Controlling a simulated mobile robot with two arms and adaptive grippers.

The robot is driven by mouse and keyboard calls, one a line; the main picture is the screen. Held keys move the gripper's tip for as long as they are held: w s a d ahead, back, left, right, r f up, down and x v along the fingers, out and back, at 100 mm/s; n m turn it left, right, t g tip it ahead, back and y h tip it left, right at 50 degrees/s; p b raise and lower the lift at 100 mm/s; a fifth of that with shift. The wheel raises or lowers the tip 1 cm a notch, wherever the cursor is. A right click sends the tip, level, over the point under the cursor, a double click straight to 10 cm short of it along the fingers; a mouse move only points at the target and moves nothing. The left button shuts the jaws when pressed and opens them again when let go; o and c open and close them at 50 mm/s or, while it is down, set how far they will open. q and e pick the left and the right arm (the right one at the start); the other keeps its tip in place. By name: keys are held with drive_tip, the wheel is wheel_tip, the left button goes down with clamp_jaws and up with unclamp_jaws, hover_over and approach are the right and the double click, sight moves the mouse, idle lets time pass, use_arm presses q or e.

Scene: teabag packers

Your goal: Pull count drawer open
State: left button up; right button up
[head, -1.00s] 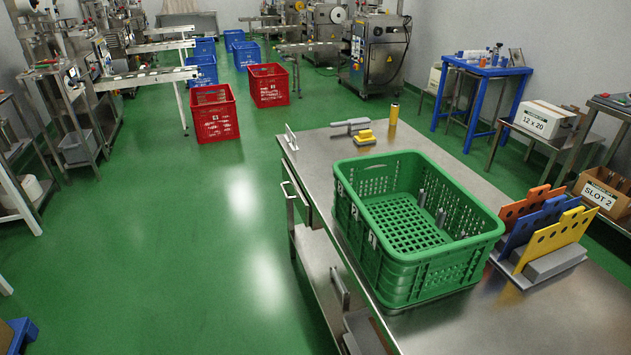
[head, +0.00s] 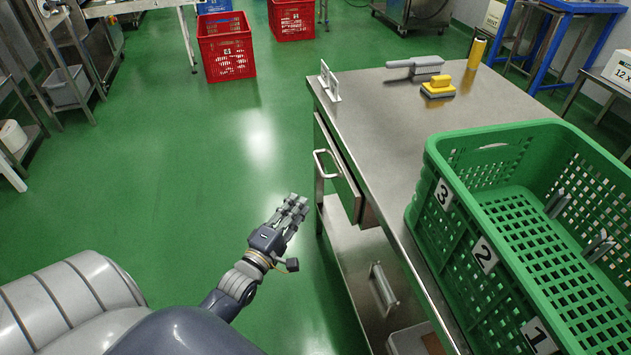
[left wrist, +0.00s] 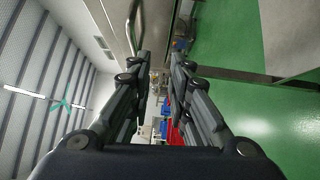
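The handle (left wrist: 133,22) shows at the top of that view, beside the upper-left finger. My right gripper is not in view.
A green crate (head: 428,222) stands on the steel table (head: 385,135). A lower shelf (head: 350,262) is under the drawer.

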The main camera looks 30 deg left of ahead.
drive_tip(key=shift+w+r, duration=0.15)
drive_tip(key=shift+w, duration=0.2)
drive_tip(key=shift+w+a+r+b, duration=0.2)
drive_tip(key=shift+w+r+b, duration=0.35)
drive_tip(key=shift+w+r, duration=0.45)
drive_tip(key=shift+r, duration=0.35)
use_arm(q)
drive_tip(key=w+a+r+n+t, duration=0.1)
drive_tip(key=w+r, duration=0.3)
drive_tip(key=w, duration=0.6)
drive_tip(key=shift+w+r, duration=0.4)
clamp_jaws()
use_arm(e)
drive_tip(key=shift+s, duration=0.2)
